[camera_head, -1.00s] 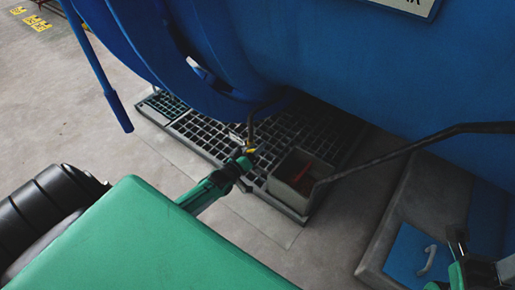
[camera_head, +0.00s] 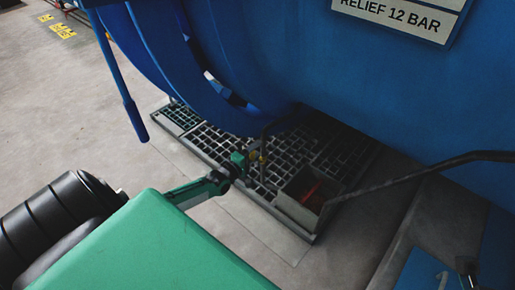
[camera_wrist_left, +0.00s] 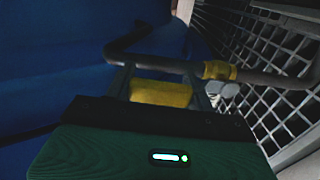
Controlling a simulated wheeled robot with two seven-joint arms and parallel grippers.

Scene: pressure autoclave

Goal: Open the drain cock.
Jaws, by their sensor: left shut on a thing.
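The drain cock is on a thin dark pipe (camera_head: 264,142) that hangs under the blue vessel, above the floor grating. Its yellow lever (camera_wrist_left: 160,93) shows between the fingers in the left wrist view, with a second yellow part (camera_wrist_left: 218,70) on the pipe beside it. In the head view the yellow part (camera_head: 254,156) is tiny. My left gripper (camera_head: 245,158) is shut on the yellow lever, just left of the pipe. Its fingers hide part of the lever. A dark tip of my right gripper (camera_head: 467,267) shows at the lower right; its jaws are unclear.
The blue vessel (camera_head: 290,60) overhangs the grating (camera_head: 215,142). A grey open box (camera_head: 300,212) with something red inside stands right of the cock. A dark bar (camera_head: 410,172) slants down towards the box. Bare floor (camera_head: 60,120) lies at left.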

